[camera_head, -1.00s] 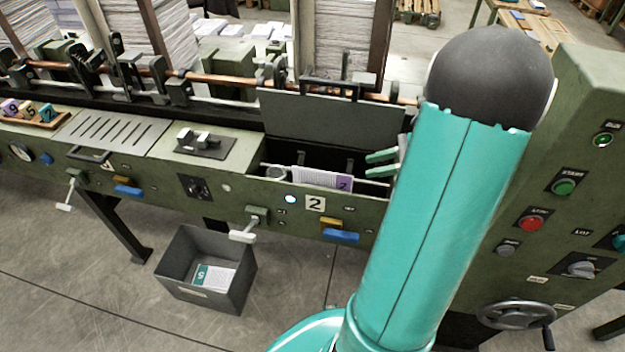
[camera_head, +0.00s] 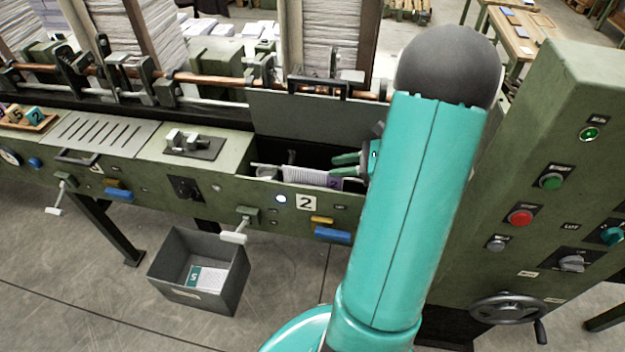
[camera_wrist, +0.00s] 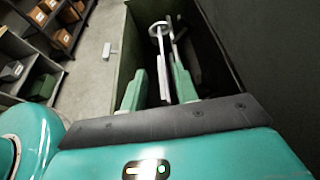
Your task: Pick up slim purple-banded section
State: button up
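The slim section (camera_head: 312,178), white with a purple band at its right end, stands in the open pocket (camera_head: 262,155) above the number 2 plate in the head view. My gripper (camera_head: 337,166) is at the right end of the pocket, close to the purple band, and partly hides it. In the wrist view, my gripper (camera_wrist: 159,72) has its two green fingers apart. The thin pale edge of the section (camera_wrist: 163,78) runs between them, apart from the left finger. Contact with the right finger cannot be told.
A raised dark lid (camera_head: 318,118) stands behind the pocket. A grey bin (camera_head: 170,293) on the floor holds a teal-banded section (camera_head: 208,276). A wooden tray (camera_head: 40,127) with several numbered blocks is at far left. The green control panel (camera_head: 545,150) stands at right.

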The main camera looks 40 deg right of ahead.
aim_at(314, 170)
jog(key=x, duration=0.5)
jog(key=shift+w+f, duration=0.2)
jog(key=shift+f, duration=0.05)
grip_shut()
